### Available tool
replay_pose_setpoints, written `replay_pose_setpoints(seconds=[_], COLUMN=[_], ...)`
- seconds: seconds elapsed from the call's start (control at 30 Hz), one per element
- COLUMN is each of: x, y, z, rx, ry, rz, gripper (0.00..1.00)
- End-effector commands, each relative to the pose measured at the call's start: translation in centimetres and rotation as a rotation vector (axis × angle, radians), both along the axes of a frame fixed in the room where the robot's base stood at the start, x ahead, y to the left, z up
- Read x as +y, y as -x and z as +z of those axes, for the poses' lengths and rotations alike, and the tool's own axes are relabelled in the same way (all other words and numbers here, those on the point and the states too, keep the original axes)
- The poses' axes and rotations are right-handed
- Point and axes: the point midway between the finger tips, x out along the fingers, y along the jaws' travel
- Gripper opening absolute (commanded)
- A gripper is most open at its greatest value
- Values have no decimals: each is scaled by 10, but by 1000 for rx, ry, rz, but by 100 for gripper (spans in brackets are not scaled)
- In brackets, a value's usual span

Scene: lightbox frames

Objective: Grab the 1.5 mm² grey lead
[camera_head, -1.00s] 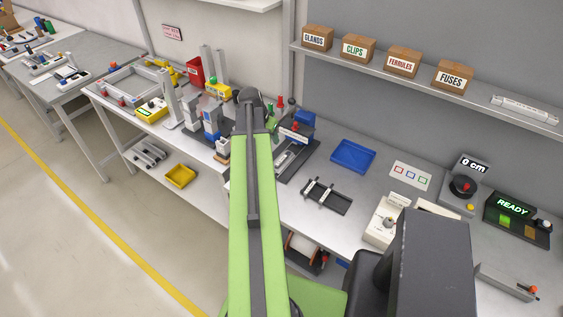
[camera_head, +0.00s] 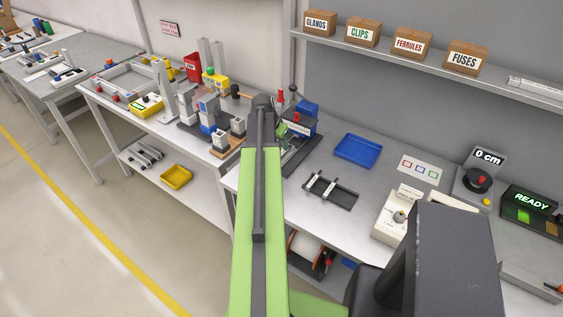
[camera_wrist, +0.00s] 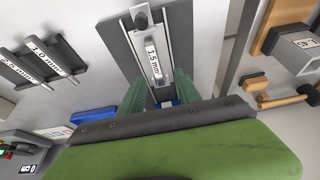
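A light grey strip labelled 1.5 mm² (camera_wrist: 152,62) lies in a dark fixture (camera_wrist: 118,38) in the wrist view; I cannot make out a separate grey lead on it. My gripper (camera_wrist: 160,84) has its two green fingers apart, one either side of the strip's near part. I cannot tell whether they touch it. In the head view the dark fixture with a blue block (camera_head: 306,110) stands just beyond my arm's end, which hides part of it. My gripper (camera_head: 283,129) shows there only as small green parts.
A black rack (camera_head: 331,190) holds two strips, labelled 1.0 mm² (camera_wrist: 48,56) and 2.5 mm² (camera_wrist: 18,66) in the wrist view. A blue tray (camera_head: 358,150) is behind it. Wooden-based blocks (camera_wrist: 290,45) stand close on the right in the wrist view.

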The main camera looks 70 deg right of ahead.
Motion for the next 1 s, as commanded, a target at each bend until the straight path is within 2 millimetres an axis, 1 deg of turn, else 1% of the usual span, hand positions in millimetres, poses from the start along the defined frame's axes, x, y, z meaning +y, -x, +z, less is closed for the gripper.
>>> replay_pose_setpoints(seconds=[0.07,0.17,0.3,0.4,0.6,0.93,1.0], x=[-1,-6,-15,-20,-20,-20,-20], y=[1,2,6,7,8,8,8], z=[-2,-15,-40,-49,-45,-48,-47], rx=[0,0,0,0,0,1,1], ry=[0,0,0,0,0,0,0], rz=[0,-1,-1,0,0,-1,-1], gripper=[40,40,40,40,40,40,31])
